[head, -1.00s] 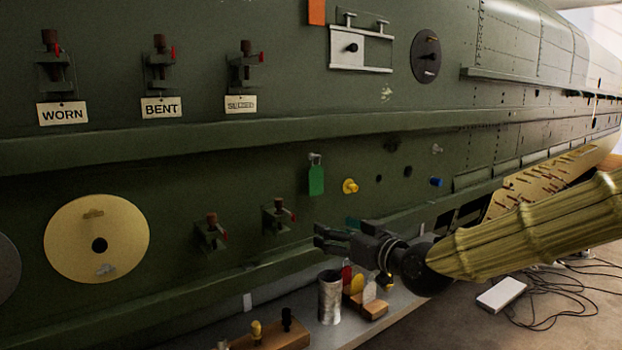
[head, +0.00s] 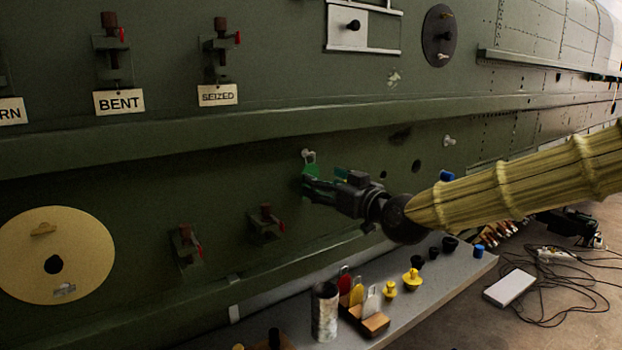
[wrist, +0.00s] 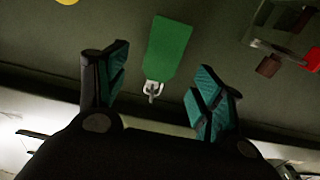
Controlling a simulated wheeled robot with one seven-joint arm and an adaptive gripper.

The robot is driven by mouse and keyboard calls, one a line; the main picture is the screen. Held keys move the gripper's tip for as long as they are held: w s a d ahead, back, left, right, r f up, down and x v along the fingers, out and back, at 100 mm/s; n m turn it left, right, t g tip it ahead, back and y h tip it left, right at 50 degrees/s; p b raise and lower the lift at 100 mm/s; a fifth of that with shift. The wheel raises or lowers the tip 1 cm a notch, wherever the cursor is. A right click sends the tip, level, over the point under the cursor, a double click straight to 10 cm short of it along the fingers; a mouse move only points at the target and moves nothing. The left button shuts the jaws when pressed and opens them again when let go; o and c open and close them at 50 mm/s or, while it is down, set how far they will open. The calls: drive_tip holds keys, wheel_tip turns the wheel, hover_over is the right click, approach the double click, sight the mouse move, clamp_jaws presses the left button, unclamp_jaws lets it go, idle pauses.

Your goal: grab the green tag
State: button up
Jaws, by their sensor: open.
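The green tag (head: 311,170) hangs from a pale hook on the dark green fuselage wall, partly hidden by my gripper in the head view. In the wrist view the whole tag (wrist: 168,48) shows, with its hook below it in that picture. My gripper (head: 308,187) is open and in front of the tag's lower part in the head view. In the wrist view my fingers (wrist: 160,80) stand either side of the tag's hook end, with visible gaps. I cannot tell how much depth separates fingertips and tag.
Two clamps with red handles (head: 265,224) sit left of the tag; one clamp (wrist: 282,28) shows in the wrist view. A ledge (head: 250,140) runs above. Below, a bench (head: 440,275) holds a metal can (head: 325,312), a wooden tag block (head: 374,324) and yellow plugs (head: 411,281).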

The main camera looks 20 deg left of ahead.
sight(312, 174)
drive_tip(key=shift+w+a+r+p, duration=0.4)
drive_tip(key=shift+p, duration=0.2)
drive_tip(key=p+x, duration=0.1)
drive_tip(key=x, duration=0.2)
drive_tip(key=shift+s+a, duration=0.15)
drive_tip(key=shift+a, duration=0.05)
drive_tip(key=shift+w+a+f, duration=0.1)
drive_tip(key=shift+w+f, duration=0.05)
drive_tip(key=shift+w, duration=0.2)
drive_tip(key=shift+s, duration=0.25)
drive_tip(key=shift+w, duration=0.15)
drive_tip(key=c, duration=0.9)
